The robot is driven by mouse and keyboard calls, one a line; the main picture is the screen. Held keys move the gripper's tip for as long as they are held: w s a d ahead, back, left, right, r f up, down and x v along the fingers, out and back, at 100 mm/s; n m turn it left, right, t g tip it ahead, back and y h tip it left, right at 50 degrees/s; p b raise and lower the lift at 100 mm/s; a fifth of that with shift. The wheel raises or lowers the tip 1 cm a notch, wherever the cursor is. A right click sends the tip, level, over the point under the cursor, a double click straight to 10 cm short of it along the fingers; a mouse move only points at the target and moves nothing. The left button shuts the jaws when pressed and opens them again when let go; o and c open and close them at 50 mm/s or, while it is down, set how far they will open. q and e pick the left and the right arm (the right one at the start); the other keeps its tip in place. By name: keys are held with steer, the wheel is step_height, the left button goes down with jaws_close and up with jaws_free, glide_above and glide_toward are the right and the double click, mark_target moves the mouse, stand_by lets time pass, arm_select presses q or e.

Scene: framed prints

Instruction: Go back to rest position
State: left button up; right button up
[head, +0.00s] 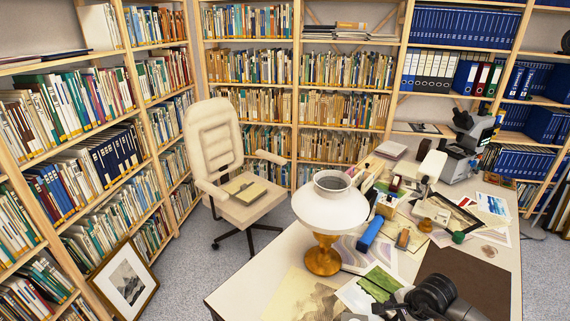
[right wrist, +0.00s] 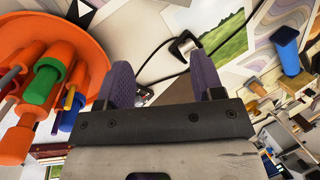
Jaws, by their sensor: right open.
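My right gripper (right wrist: 168,80) shows in the right wrist view with its two purple fingers apart and nothing held between them. Beyond the fingers are the white table top, a black cable and loose prints. In the head view a dark part of my right arm (head: 436,296) shows at the bottom, over the table's near edge; the fingers cannot be made out there. My left gripper is in neither view. A framed print (head: 124,280) with a gold frame leans on the floor against the left bookshelf.
The white table (head: 270,262) carries a lamp (head: 331,205), prints, a blue object (head: 370,232) and a microscope (head: 470,130). An orange bowl (right wrist: 98,40) of coloured sticks is close left of my right gripper. A cream chair (head: 215,145) stands behind. Carpet is free at left.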

steer(key=w+a+r+m+t+y, duration=0.3)
steer(key=a+r+m+t+y, duration=0.15)
steer(key=a+r, duration=0.2)
steer(key=w+a+r+m+t+y, duration=0.3)
steer(key=a+r+m+t+y, duration=0.15)
steer(key=r, duration=0.35)
steer(key=s+d+r+m+t+h, duration=0.15)
steer(key=r+m+t+h, duration=0.35)
steer(key=r+m, duration=0.6)
steer(key=s+d+r+m+t+h, duration=0.1)
steer(key=d+r+m+t+h, duration=0.2)
steer(key=r+m+t, duration=0.75)
steer(key=s+a+f+m+g+h, duration=0.1)
steer(key=s+f+m+g, duration=1.1)
steer(key=s+f, duration=0.85)
steer(key=s+a+f+m+g+h, duration=0.2)
steer(key=s+f+m+g, duration=1)
steer(key=s+f, duration=0.85)
arm_select(q)
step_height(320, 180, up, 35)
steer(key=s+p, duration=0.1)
steer(key=p, duration=3.4)
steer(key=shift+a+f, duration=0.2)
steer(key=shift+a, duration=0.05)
arm_select(e)
step_height(320, 180, up, 33)
steer(key=shift+w, duration=0.45)
